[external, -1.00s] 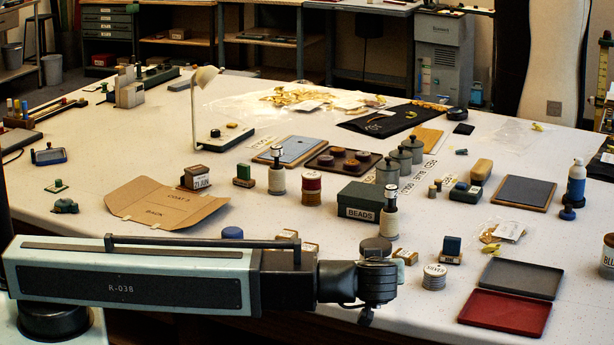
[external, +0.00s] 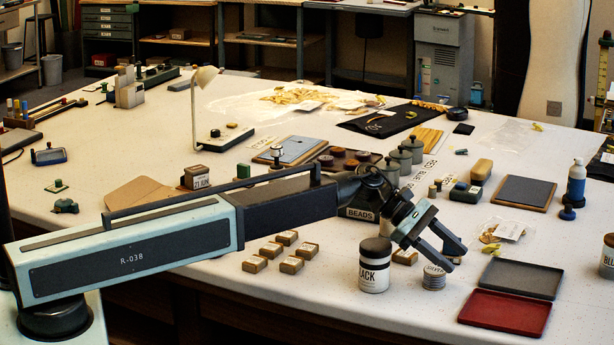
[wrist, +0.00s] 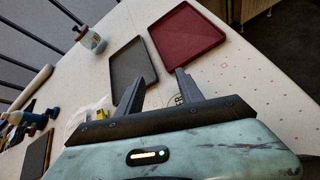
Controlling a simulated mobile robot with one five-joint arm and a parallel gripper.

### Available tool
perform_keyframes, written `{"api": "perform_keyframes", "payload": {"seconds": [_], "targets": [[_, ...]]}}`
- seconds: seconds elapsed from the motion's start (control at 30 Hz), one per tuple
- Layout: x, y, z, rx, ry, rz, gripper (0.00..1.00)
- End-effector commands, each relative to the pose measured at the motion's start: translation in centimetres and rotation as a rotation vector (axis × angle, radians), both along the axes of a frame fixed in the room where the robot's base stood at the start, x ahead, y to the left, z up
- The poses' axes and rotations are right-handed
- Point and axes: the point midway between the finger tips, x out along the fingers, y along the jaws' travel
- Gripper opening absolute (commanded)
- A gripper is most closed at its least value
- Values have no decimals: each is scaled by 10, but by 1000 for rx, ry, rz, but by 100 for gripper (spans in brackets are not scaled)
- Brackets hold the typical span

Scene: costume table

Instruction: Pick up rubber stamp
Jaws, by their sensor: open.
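My gripper (external: 459,256) is open and empty above the right front of the table, its two fingers pointing down to the right. In the wrist view my gripper (wrist: 165,80) shows both fingers apart, with white table and part of a round lettered tin (wrist: 179,99) between them. In the external view the small round tin (external: 434,278) stands just below my fingers. I cannot clearly pick out the rubber stamp now. A dark block on a wooden base, possibly the stamp, stood here earlier; this spot is now behind my gripper.
A jar marked BLACK (external: 374,268) stands left of my gripper. Several small labelled wooden blocks (external: 291,265) lie further left. A grey tray (external: 522,277) and a red tray (external: 504,312) lie to the right. A clear bag (external: 505,231) lies behind them.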

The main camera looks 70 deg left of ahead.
Motion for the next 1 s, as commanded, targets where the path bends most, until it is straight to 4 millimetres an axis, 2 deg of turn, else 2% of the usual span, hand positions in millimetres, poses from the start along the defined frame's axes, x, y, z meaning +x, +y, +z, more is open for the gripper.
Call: {"api": "perform_keyframes", "payload": {"seconds": [0.03,0.1,0.2,0.27,0.43,0.63,0.77,0.87,1.0], "targets": [[20,40,-1,-84,-24,78,44],[31,84,1,-199,-13,178,44],[34,120,-5,-303,52,270,44],[34,129,-5,-334,74,296,44],[34,132,-4,-351,89,309,44],[50,118,-15,-348,89,306,44],[52,115,-15,-347,89,306,44],[57,109,-22,-347,89,306,44],[70,91,-37,-347,89,304,44]]}}
